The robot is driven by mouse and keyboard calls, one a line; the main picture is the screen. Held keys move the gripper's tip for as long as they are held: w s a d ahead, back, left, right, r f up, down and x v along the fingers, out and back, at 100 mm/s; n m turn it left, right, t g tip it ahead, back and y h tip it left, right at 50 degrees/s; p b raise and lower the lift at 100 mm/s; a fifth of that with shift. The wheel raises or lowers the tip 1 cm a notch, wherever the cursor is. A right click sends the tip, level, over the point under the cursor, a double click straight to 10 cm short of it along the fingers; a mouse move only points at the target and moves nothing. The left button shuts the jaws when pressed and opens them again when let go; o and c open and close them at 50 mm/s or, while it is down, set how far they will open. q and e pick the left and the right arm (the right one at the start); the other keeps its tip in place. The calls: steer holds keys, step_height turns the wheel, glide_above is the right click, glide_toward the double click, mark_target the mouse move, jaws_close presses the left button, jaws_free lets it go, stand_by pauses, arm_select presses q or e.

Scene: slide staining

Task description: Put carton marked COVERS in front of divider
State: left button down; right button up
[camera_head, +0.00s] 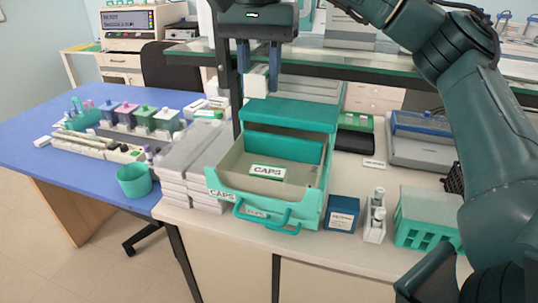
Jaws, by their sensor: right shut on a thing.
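My right gripper (260,83) is at the top middle, fingers pointing down, shut on a small white carton (256,79). No lettering can be read on that carton, so I cannot tell whether it is marked COVERS. It hangs above and behind the open teal drawer (312,206). My left gripper is not in view.
A dark blue labelled box (342,213), a white holder with small bottles (375,220) and a teal rack (426,218) stand right of the drawer. Stacked white trays (190,165) stand close on its left. A glass shelf (400,81) crosses behind.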

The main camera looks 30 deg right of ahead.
steer(key=f, duration=0.9)
steer(key=shift+s+f, duration=0.1)
steer(key=shift+s, duration=0.1)
steer(key=shift+f, duration=0.15)
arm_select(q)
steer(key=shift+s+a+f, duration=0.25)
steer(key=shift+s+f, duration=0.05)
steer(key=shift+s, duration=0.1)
arm_select(e)
steer(key=shift+a, duration=0.1)
steer(key=shift+f, duration=0.1)
steer(key=shift+f, duration=0.3)
steer(key=o, duration=1)
steer(key=shift+r, duration=0.1)
steer(key=shift+c, duration=0.2)
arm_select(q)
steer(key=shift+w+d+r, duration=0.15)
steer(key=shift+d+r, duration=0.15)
